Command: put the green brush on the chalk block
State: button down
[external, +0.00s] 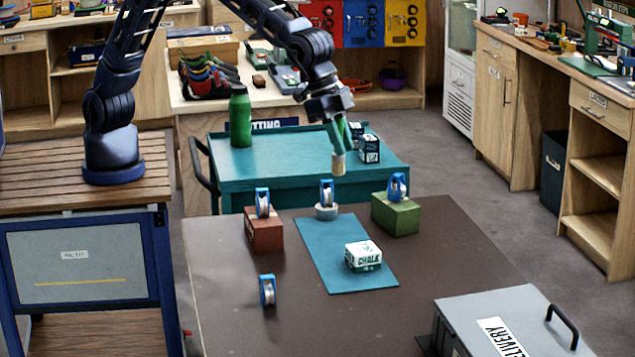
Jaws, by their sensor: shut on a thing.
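My gripper (333,116) is shut on the green brush (338,140) and holds it in the air, roughly upright. The brush has a green handle and a pale tan lower end that points down. In the picture it overlaps the teal cart's front edge, and its exact height cannot be told. The white and green chalk block (363,257), marked CHALK, lies on the blue mat (322,250) on the dark table. Its top is bare. The brush is apart from it, farther back.
Blue pulleys sit on a red-brown block (263,236), a white roll (326,211) and a green block (397,220). Another pulley (267,290) stands on the table. A green bottle (240,118) and a dark box (369,150) stand on the teal cart. A grey delivery box (510,320) is front right.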

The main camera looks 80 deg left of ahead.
jog(key=w+r, duration=0.1)
jog(key=w, duration=0.5)
send_over(367, 249)
notch_tip(367, 249, down, 20)
jog(key=shift+s+r, duration=0.1)
jog(key=shift+r, duration=0.15)
jog(key=shift+f, duration=0.1)
jog(key=c, duration=1.3)
grip_release()
